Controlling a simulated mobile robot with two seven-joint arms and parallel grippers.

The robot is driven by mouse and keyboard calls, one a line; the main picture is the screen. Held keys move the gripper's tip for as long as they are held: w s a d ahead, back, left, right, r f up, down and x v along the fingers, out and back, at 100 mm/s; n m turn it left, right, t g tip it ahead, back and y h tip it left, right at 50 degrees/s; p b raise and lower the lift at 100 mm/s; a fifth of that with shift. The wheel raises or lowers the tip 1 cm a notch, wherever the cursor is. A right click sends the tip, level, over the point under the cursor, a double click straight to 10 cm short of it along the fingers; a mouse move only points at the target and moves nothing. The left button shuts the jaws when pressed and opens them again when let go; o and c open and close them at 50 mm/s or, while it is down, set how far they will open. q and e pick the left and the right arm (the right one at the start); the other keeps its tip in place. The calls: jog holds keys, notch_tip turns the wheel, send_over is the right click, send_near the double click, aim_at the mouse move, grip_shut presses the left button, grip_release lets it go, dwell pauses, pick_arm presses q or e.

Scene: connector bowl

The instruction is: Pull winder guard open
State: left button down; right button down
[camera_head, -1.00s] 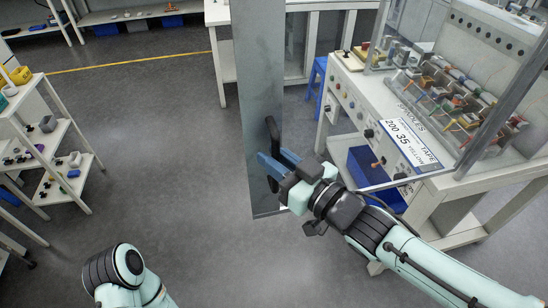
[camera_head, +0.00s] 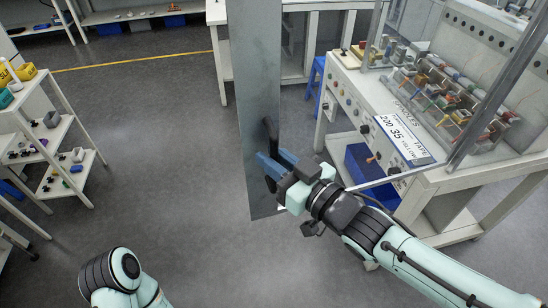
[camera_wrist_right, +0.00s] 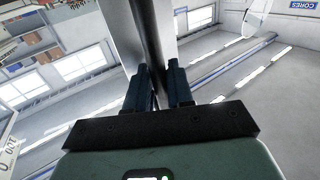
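The winder guard (camera_head: 257,95) is a tall grey panel standing on edge left of the winding machine (camera_head: 350,85). A black bar handle (camera_head: 269,128) is fixed to its right side, near the lower part. My right gripper (camera_head: 272,162), with blue fingers, is at the lower part of this handle. In the right wrist view, the fingers (camera_wrist_right: 157,82) lie on both sides of the dark handle bar (camera_wrist_right: 153,45) and appear closed on it. The exact contact is hidden in shadow. Part of my left arm shows at the bottom left, but its gripper is out of the picture.
The machine's table holds rows of coloured spools (camera_head: 450,95) and a label plate (camera_head: 405,139). A blue bin (camera_head: 365,168) is under it. A white shelf rack (camera_head: 60,145) with small parts stands at the left. The grey floor (camera_head: 160,150) between rack and panel is clear.

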jog(key=c, duration=1.2)
grip_release()
jog(key=p+v, duration=0.3)
jog(key=v, duration=1)
jog(key=shift+s+d, duration=0.1)
jog(key=shift+f, duration=0.1)
